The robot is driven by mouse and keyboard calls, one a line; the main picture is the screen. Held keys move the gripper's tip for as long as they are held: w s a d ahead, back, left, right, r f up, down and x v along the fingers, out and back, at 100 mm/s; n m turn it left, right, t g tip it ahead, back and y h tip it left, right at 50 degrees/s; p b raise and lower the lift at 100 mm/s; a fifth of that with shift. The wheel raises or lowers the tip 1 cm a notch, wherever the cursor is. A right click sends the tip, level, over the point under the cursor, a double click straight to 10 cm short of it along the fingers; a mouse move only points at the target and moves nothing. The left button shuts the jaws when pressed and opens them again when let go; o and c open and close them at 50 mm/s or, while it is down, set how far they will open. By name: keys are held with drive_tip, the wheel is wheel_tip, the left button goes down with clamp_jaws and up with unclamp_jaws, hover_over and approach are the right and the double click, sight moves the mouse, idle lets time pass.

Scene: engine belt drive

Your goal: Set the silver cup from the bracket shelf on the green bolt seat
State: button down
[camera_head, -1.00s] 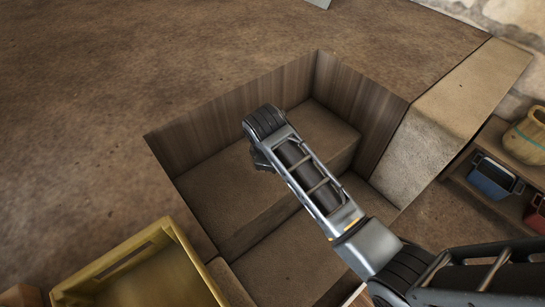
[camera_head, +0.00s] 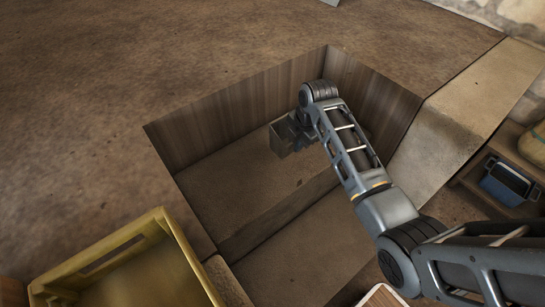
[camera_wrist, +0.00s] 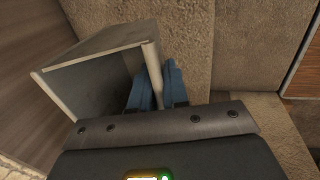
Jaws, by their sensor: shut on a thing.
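The silver cup (camera_wrist: 100,75) is a square, open-mouthed grey box in the wrist view, tilted with its opening toward the lower left. My gripper (camera_wrist: 158,78) is shut on one wall of it, with blue fingers on either side of that wall. In the head view the cup (camera_head: 282,138) hangs in front of my wrist, inside the sunken pit. I cannot tell how far it is above the pit floor. I see no green bolt seat and cannot make out the bracket shelf.
The pit has wooden side walls (camera_head: 235,120) and a stepped brown floor (camera_head: 230,195). A yellow crate (camera_head: 125,260) stands at lower left. A stone ledge (camera_head: 450,125) borders the pit at right. A shelf with a blue container (camera_head: 505,182) is beyond it.

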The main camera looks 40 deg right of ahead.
drive_tip(key=w+a+f, duration=0.2)
drive_tip(key=w, duration=0.1)
drive_tip(key=w+a+f+b, duration=0.1)
drive_tip(key=w+a+f, duration=0.2)
drive_tip(key=shift+a+b, duration=0.15)
drive_tip(key=shift+b, duration=0.15)
drive_tip(key=shift+s+b+x, duration=0.2)
drive_tip(key=shift+b+x, duration=0.05)
drive_tip(key=shift+x, duration=0.65)
drive_tip(key=shift+s+b+x, duration=0.25)
drive_tip(key=shift+x, duration=0.7)
drive_tip(key=shift+f, duration=0.15)
drive_tip(key=shift+f, duration=0.15)
drive_tip(key=c, duration=1.1)
unclamp_jaws()
drive_tip(key=p+v, duration=0.3)
drive_tip(key=v, duration=0.9)
